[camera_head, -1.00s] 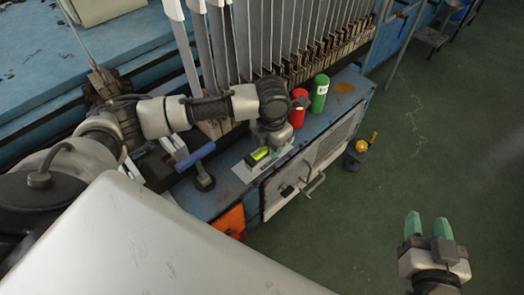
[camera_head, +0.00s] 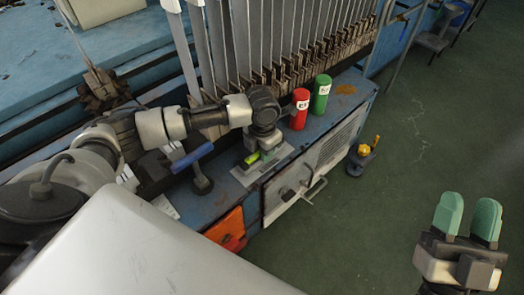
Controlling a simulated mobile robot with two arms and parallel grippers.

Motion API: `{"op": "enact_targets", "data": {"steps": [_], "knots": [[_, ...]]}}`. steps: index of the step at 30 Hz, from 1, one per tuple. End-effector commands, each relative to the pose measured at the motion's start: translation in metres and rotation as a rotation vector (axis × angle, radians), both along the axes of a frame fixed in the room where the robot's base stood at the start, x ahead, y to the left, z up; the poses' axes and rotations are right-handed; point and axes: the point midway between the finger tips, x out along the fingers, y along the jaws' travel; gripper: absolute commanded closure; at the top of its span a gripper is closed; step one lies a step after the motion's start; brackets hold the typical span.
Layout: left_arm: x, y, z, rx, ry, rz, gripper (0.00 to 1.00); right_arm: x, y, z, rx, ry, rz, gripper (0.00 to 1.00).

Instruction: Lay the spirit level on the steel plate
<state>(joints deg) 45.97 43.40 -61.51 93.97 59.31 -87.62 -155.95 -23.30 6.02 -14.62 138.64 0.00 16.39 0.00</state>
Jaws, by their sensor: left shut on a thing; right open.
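The spirit level (camera_head: 251,159) is a small yellow-green bar with a dark part at its left. It shows at the steel plate (camera_head: 243,176), a flat grey sheet on the blue bench top. My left gripper (camera_head: 266,154) is shut on the spirit level, just over the plate. My gripper and wrist hide part of the level. I cannot tell whether the level touches the plate. My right gripper (camera_head: 465,218) is open and empty, out over the green floor at the lower right.
A red can (camera_head: 299,109) and a green can (camera_head: 320,95) stand on the bench right of my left gripper. A blue-handled tool (camera_head: 195,157) lies to the left. An orange box (camera_head: 227,230) is below the bench edge. A yellow-topped object (camera_head: 363,151) stands on the floor.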

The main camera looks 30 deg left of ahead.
Motion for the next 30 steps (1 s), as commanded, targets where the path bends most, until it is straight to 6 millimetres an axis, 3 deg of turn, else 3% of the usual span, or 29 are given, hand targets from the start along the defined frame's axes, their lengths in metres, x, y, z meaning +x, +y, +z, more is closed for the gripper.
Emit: {"op": "enact_targets", "data": {"steps": [11,12,16,25,30], "knots": [[0.000,0.000,-0.003,-0.001,0.000,-0.001,0.94,0.001,0.000,0.000,-0.002,0.008,0.000,0.57],[0.000,-0.001,-0.003,-0.001,0.000,-0.001,0.62,0.001,0.000,-0.001,-0.002,0.011,-0.001,0.57],[0.000,0.000,-0.003,0.000,0.000,-0.001,0.42,0.001,0.000,-0.001,-0.003,0.010,-0.001,0.57],[0.000,0.000,-0.002,0.000,-0.001,-0.001,0.41,0.001,0.000,-0.001,-0.003,0.009,-0.001,0.57],[0.000,0.000,0.009,0.001,0.000,0.000,0.41,0.005,0.000,-0.004,-0.018,0.065,-0.003,0.57]]}}
